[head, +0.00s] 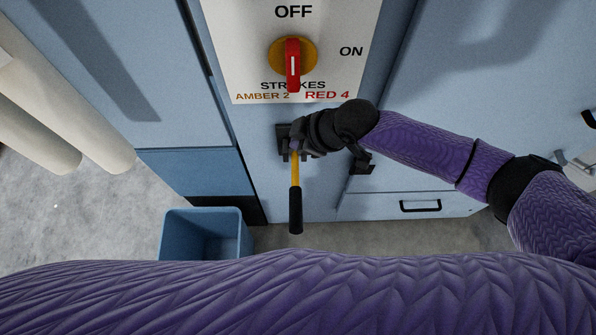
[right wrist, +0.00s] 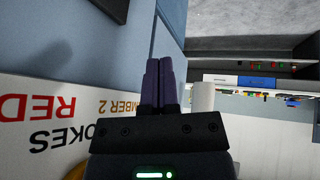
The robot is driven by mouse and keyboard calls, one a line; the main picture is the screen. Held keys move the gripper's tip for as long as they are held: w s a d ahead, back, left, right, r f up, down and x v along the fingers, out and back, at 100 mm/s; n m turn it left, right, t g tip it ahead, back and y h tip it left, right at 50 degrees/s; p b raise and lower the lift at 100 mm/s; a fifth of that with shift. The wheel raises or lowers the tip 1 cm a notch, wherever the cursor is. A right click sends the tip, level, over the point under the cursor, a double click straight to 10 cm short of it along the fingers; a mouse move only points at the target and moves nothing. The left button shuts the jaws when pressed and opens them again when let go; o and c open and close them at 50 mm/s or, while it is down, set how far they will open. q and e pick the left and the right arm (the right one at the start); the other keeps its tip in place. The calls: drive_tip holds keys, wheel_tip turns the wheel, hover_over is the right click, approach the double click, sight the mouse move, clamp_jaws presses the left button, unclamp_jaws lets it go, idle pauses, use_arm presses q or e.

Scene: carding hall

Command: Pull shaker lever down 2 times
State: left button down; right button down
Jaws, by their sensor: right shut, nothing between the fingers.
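The shaker lever (head: 296,205) has a yellow shaft and a black grip, and in the head view its grip end points down the picture. Its upper end meets a black bracket (head: 283,136) on the blue machine front, partly hidden by my right gripper. My right gripper (head: 296,146) is shut and empty, at the upper end of the yellow shaft; I cannot tell whether it touches it. In the right wrist view its fingers (right wrist: 161,82) lie together, and the lever does not show there. My left gripper is out of view.
A white panel (head: 240,60) above the lever reads OFF, ON, STROKES, AMBER 2, RED 4. Its red switch pointer (head: 293,64) sits on an amber disc. A blue bin (head: 205,217) stands on the floor below left. My purple arm crosses the bottom of the head view.

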sight(299, 183)
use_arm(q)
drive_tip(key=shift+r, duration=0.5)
use_arm(e)
drive_tip(key=shift+s+a+r+n+g, duration=0.1)
drive_tip(key=shift+s+r+n+g, duration=0.15)
drive_tip(key=shift+r, duration=0.25)
drive_tip(key=shift+s+r+n+g, duration=0.1)
drive_tip(key=shift+s+r+n, duration=0.05)
drive_tip(key=shift+s+r, duration=0.25)
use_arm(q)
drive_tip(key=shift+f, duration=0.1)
use_arm(e)
drive_tip(key=shift+w, duration=0.1)
